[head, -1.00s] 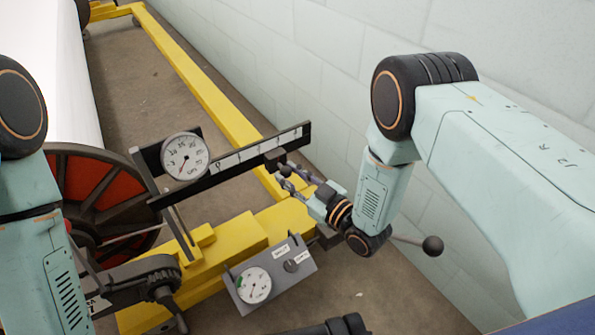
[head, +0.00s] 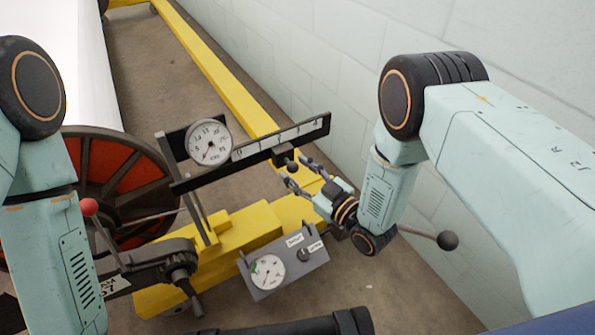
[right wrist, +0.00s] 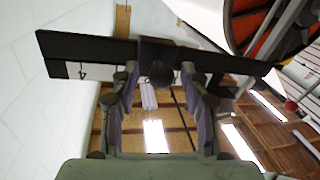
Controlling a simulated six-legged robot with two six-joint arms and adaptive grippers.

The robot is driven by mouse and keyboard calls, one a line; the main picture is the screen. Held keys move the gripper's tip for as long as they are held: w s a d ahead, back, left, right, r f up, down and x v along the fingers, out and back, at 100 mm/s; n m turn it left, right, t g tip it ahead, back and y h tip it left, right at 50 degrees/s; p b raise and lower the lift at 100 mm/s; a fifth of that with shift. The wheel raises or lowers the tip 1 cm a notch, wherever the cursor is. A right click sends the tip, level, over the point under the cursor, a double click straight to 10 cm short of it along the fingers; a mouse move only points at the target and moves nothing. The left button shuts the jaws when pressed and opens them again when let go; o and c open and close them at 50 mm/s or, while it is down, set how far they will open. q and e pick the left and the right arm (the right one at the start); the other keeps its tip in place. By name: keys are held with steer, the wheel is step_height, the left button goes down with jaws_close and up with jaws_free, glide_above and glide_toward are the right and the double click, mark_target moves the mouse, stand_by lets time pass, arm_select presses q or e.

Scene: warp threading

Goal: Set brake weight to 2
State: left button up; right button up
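The brake weight (head: 285,158) is a small dark block with a round knob on a black beam (head: 222,172) with a white scale strip. It sits towards the beam's outer end; its scale mark is too small to read. In the right wrist view the weight (right wrist: 158,55) lies between my right fingertips. My right gripper (head: 303,176) is open, its fingers on either side of the knob. A gap shows between the left finger and the knob; contact on the other side cannot be told. My left gripper is out of view.
A round dial (head: 209,142) stands at the beam's inner end. Below is a grey gauge box (head: 290,268) with a knob. A red-ball lever (head: 88,207), a red wheel (head: 118,180) and a yellow frame (head: 235,228) are at left. A block wall (head: 340,70) stands behind.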

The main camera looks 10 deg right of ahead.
steer(key=shift+s, duration=0.1)
steer(key=v, duration=1.1)
steer(key=shift+s+d, duration=0.2)
steer(key=shift+s, duration=0.1)
